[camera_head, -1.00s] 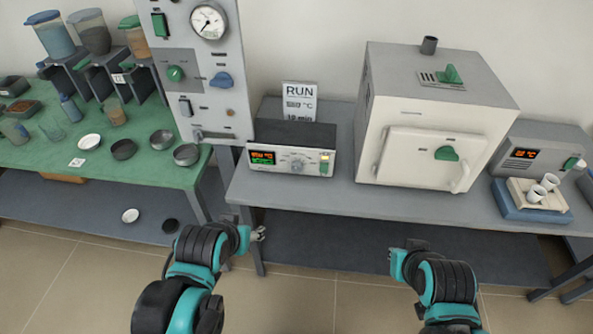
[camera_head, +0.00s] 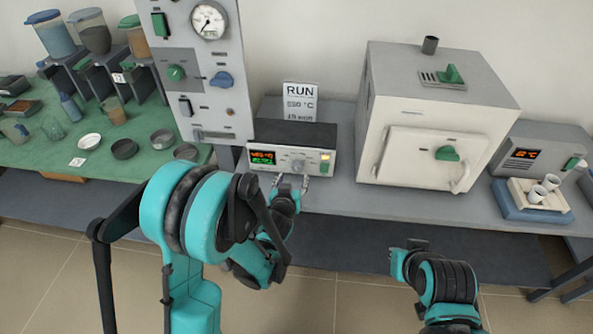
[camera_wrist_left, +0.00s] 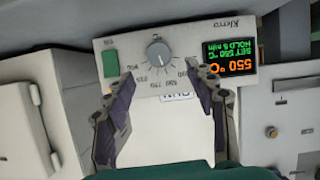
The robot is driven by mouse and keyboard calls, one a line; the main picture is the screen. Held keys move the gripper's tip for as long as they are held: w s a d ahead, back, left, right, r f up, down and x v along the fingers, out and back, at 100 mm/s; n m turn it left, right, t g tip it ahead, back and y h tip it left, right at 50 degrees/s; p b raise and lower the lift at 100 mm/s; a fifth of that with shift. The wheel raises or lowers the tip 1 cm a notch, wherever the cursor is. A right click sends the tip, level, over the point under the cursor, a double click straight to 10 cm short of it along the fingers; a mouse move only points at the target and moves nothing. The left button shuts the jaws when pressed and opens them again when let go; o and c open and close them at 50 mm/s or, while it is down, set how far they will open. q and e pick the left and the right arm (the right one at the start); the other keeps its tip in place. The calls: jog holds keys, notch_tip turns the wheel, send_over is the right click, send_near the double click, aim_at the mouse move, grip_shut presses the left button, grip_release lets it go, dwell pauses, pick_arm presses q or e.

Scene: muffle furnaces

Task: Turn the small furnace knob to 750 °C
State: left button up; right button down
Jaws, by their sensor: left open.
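The small furnace control unit (camera_head: 250,157) is a dark-topped box with a light front, on the grey bench. Its round grey knob (camera_head: 298,165) is mid-panel, and the wrist view shows the knob (camera_wrist_left: 159,55) inside a ring of printed numbers, upside down. The display (camera_wrist_left: 230,58) reads 550 °C in orange and SET 550 °C, HOLD 5 min in green. My left gripper (camera_head: 293,182) is open in front of the panel. In the wrist view my left gripper (camera_wrist_left: 160,70) has its fingertips apart on either side of the knob, with no visible contact. My right gripper (camera_head: 394,262) is low, its fingers unclear.
A RUN sign (camera_head: 300,101) stands behind the unit, its numbers blurred. A white furnace (camera_head: 385,110) stands to the right, with a grey unit (camera_head: 560,140) and crucibles (camera_head: 545,188) beyond. A tall gauge panel (camera_head: 205,70) and green table (camera_head: 50,170) are left.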

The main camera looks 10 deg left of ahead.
aim_at(297, 169)
pick_arm(q)
jog(key=shift+w+d+f, duration=0.1)
jog(key=shift+w+f, duration=0.15)
jog(key=shift+w, duration=0.25)
jog(key=x, duration=0.5)
jog(key=shift+w+f+b, duration=0.15)
jog(key=shift+b, duration=0.2)
jog(key=shift+w+f, duration=0.2)
jog(key=shift+w, duration=0.5)
jog(key=c, duration=1.2)
